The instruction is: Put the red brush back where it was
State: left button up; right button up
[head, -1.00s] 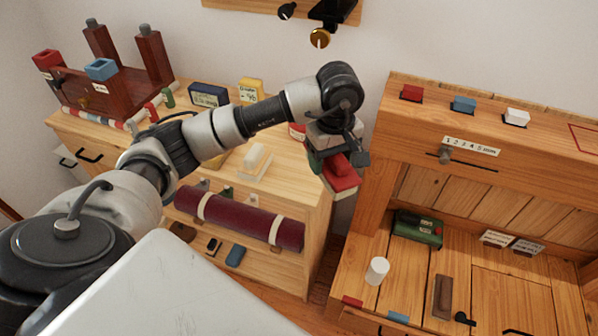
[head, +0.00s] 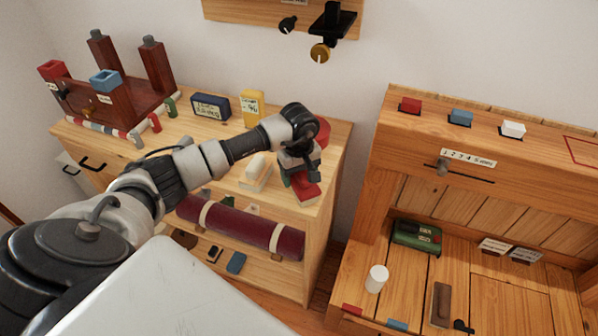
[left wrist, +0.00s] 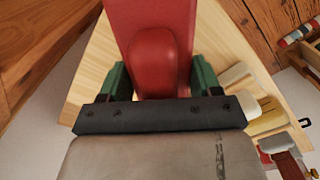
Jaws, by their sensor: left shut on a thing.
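The red brush (head: 305,190) is in my left gripper (head: 297,176), over the front right part of the light wooden dresser top (head: 215,172). I cannot tell whether the brush touches the top. In the left wrist view the brush (left wrist: 152,62) has a rounded red grip on a wider red body, with the green fingers of my left gripper (left wrist: 160,80) shut on both sides of the grip. The far end of the brush runs out of that view. My right gripper is not in view.
A cream brush-like block (head: 257,172) lies just left of the held brush. A blue box (head: 210,106) and a yellow box (head: 252,106) stand behind. A round red thing (head: 322,130) is partly hidden by my wrist. A wooden desk (head: 385,215) stands right, across a gap.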

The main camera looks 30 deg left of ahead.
pick_arm(q)
jog(key=shift+f+b, duration=0.2)
jog(key=shift+b, duration=0.1)
jog(key=o, duration=0.9)
jog(key=shift+r, duration=0.1)
jog(key=shift+r, duration=0.1)
notch_tip(320, 180, up, 12)
jog(key=shift+r+b, duration=0.1)
jog(key=shift+b, duration=0.4)
